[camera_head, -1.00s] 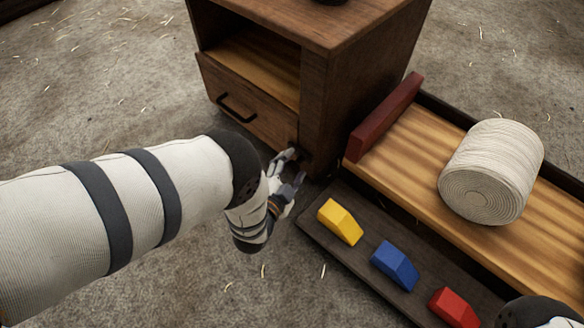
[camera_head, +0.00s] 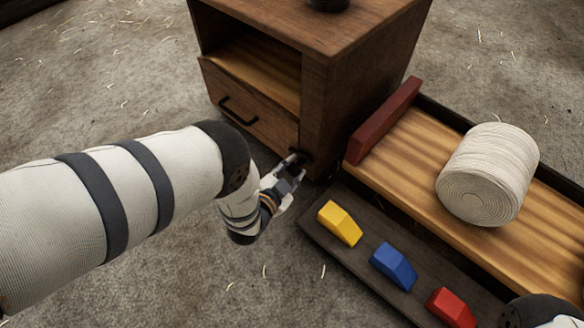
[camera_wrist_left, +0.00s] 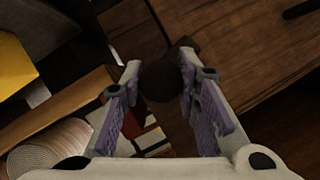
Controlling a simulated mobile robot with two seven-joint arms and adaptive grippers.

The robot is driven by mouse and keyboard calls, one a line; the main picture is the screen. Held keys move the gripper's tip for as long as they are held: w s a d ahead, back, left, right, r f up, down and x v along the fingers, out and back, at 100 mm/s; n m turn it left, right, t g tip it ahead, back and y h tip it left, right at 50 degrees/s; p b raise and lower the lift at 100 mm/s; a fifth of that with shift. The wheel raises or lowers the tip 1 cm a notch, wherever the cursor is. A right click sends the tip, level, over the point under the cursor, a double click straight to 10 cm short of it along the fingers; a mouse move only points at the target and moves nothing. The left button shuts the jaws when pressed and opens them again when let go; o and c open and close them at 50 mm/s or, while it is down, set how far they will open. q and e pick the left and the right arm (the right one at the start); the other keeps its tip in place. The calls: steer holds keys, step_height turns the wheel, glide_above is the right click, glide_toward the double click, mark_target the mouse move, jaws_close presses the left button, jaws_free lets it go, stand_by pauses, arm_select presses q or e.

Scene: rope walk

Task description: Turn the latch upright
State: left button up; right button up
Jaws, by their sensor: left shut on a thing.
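The latch (camera_head: 303,156) is a small dark piece at the right edge of the wooden cabinet's (camera_head: 333,95) front, beside the drawer (camera_head: 247,104). My left gripper (camera_head: 290,166) is at it, mostly covering it in the head view. In the left wrist view the latch (camera_wrist_left: 162,83) shows as a dark rounded piece between the two fingers (camera_wrist_left: 160,72), which are shut on it. A narrower dark end sticks out beyond the fingertips. Its exact tilt is hard to tell. My right gripper is out of view.
Right of the cabinet lies a wooden tray (camera_head: 424,135) with a white rope spool (camera_head: 487,174). In front of it a dark board (camera_head: 317,228) carries yellow (camera_head: 340,223), blue (camera_head: 394,265) and red (camera_head: 452,307) blocks. The floor at left is clear.

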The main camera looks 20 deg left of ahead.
arm_select(q)
steer(key=shift+a+r+n+g+h+p, duration=0.1)
steer(key=shift+n+g+h+p, duration=0.35)
steer(key=shift+n+h, duration=0.6)
steer(key=n+h, duration=0.1)
steer(key=n, duration=0.1)
steer(key=shift+n+g+b, duration=0.35)
steer(key=shift+f+n+g+h+b, duration=0.15)
steer(key=shift+n+h+b, duration=0.3)
steer(key=shift+n+h, duration=0.1)
steer(key=shift+f+n+g+h+b, duration=0.1)
steer(key=shift+n+g+h+b, duration=0.05)
steer(key=shift+n+h+b, duration=0.35)
steer(key=shift+r+n+h+b, duration=0.1)
steer(key=shift+n+h+b, duration=0.8)
steer(key=shift+n+b, duration=0.4)
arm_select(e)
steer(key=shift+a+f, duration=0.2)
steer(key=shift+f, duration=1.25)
arm_select(q)
steer(key=o, duration=1.2)
steer(key=shift+c, duration=0.2)
steer(key=v, duration=1.2)
steer(key=shift+a, duration=0.15)
